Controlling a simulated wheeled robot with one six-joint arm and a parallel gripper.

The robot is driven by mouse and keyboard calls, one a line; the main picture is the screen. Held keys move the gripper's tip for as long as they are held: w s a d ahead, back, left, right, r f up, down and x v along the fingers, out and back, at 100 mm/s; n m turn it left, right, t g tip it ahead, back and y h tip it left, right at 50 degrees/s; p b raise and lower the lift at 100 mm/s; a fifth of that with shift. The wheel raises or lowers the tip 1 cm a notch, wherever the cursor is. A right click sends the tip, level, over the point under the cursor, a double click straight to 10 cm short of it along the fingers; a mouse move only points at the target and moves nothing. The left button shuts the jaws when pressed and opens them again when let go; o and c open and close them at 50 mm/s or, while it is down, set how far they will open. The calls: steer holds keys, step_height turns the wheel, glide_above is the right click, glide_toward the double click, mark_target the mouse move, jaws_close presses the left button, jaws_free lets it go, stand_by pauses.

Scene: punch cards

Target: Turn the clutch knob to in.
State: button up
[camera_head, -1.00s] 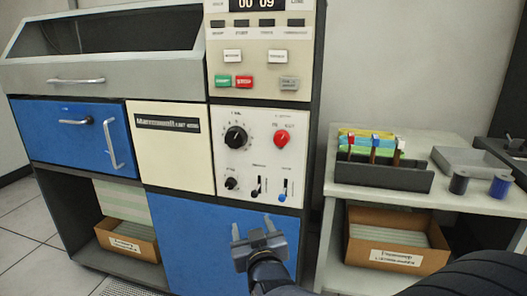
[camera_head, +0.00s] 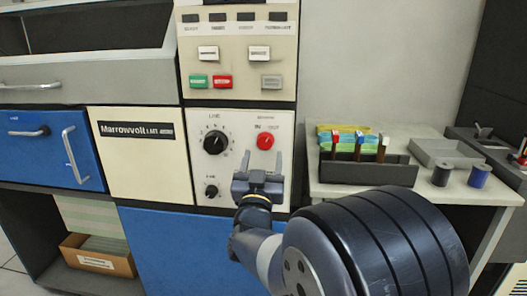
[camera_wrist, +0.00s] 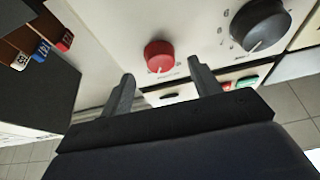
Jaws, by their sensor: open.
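The clutch knob (camera_head: 265,141) is a small round red knob on the cream control panel, below the marks IN on the left and OUT on the right. Its pointer is too small to read for sure. In the wrist view the red knob (camera_wrist: 159,55) shows ahead of the fingers, near the middle between them. My gripper (camera_head: 257,178) is open and empty, just below the knob in the head view and apart from it. My gripper also shows in the wrist view (camera_wrist: 160,72). It hides the lower part of the panel in the head view.
A large black LINE knob (camera_head: 215,142) and a smaller black knob (camera_head: 211,191) sit left of the red knob. Green (camera_head: 198,81) and red (camera_head: 222,82) buttons are above. A dark card rack (camera_head: 368,170) stands on the side table at right.

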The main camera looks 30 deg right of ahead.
mark_target(265, 146)
steer(key=shift+x, duration=1.8)
steer(key=shift+c, duration=0.3)
steer(key=c, duration=0.9)
